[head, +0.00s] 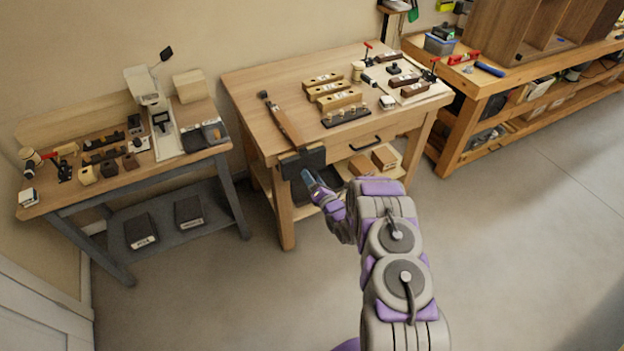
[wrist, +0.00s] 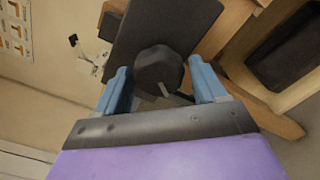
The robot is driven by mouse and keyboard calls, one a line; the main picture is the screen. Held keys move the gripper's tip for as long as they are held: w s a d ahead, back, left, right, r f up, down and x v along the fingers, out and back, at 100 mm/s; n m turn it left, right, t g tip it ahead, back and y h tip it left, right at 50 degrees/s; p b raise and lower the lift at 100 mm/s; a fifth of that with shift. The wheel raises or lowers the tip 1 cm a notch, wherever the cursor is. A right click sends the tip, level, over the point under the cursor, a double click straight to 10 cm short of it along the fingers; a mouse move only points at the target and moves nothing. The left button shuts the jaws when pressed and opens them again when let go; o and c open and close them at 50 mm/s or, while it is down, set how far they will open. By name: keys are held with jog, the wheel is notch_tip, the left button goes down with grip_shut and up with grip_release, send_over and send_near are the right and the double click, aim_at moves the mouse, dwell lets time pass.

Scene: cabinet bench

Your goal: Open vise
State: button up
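The vise (head: 303,163) is a dark block mounted at the front left corner of the middle wooden workbench. In the wrist view its dark flat jaw plate (wrist: 150,28) fills the upper middle, with a round dark knob or screw hub (wrist: 158,68) below it. My gripper (head: 308,178) reaches up to the front of the vise. In the wrist view my gripper (wrist: 166,88) is open, its two blue fingers on either side of the hub. The hub sits between the fingers with small gaps visible. The space behind the hub is hidden.
The middle workbench (head: 255,95) carries wooden blocks, clamps and a long wooden-bodied tool (head: 283,122) near the vise. A drawer handle (head: 365,143) and lower shelf are right of the vise. A smaller bench (head: 60,195) stands left. The floor in front is clear.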

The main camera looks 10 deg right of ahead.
jog(key=c, duration=0.7)
jog(key=shift+s+f+n+p, duration=0.1)
jog(key=shift+n+p, duration=0.65)
jog(key=shift+n, duration=1.25)
jog(key=shift+n+p, duration=1.45)
jog(key=shift+n, duration=0.45)
jog(key=shift+p, duration=0.75)
jog(key=shift+n+p, duration=0.8)
jog(key=shift+p, duration=1.45)
